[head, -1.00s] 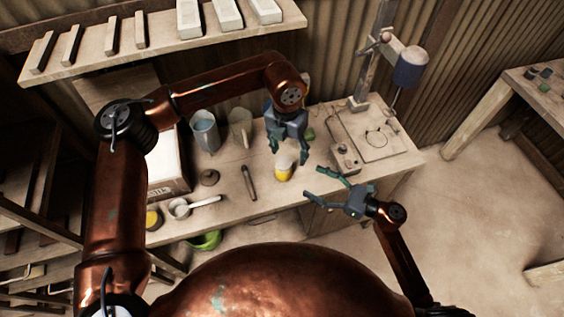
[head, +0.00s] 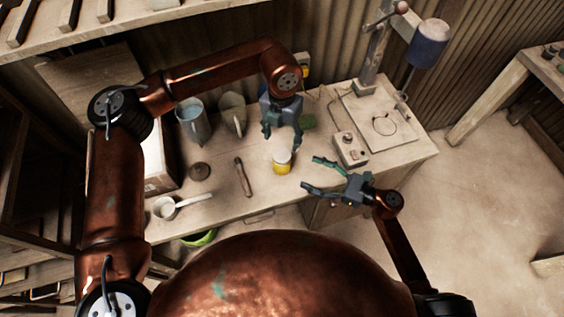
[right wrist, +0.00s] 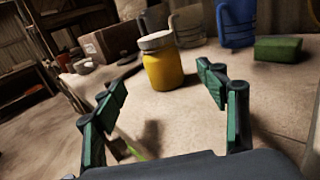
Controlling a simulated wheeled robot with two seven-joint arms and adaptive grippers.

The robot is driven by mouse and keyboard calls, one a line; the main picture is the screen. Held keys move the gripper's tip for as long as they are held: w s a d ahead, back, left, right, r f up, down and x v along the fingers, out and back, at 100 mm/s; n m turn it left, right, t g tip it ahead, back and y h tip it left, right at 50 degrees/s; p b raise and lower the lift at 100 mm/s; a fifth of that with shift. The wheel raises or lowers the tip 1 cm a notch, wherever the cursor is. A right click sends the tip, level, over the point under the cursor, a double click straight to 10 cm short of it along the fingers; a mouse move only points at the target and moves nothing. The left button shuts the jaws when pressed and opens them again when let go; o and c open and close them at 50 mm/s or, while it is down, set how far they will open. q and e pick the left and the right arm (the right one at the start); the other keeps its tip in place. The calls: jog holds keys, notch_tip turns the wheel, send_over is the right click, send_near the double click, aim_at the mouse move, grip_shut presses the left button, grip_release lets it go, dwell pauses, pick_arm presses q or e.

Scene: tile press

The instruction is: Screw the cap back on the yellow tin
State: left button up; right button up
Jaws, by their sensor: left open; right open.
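The yellow tin (head: 282,167) stands upright on the workbench. A pale cap (head: 282,156) sits on its top; I cannot tell whether it is screwed down. In the right wrist view the tin (right wrist: 163,70) and the whitish cap (right wrist: 156,41) show ahead, beyond the fingertips. My left gripper (head: 282,144) is open, pointing down, just above and behind the tin in the head view, with nothing held. My right gripper (head: 309,173) is open and empty to the right of the tin, its fingers pointing towards it. Its two fingers (right wrist: 160,82) frame the tin without touching it.
The workbench (head: 225,200) holds a brown round piece (head: 200,171), a wooden-handled tool (head: 243,177), a white pan (head: 167,208), jugs (head: 193,121) and a green block (right wrist: 278,49). A control box (head: 350,148) and a stand press (head: 371,70) are at right.

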aim_at(282, 155)
pick_arm(q)
jog(key=shift+w+f, duration=0.1)
jog(key=shift+w, duration=0.05)
pick_arm(e)
jog(key=shift+w+a+f, duration=0.1)
jog(key=shift+w+a, duration=0.25)
jog(key=shift+a, duration=0.05)
jog(key=x, duration=1.1)
jog(key=shift+c, duration=0.5)
grip_shut()
pick_arm(q)
jog(key=n, duration=1.3)
jog(key=shift+n, duration=0.3)
jog(key=shift+f, duration=4)
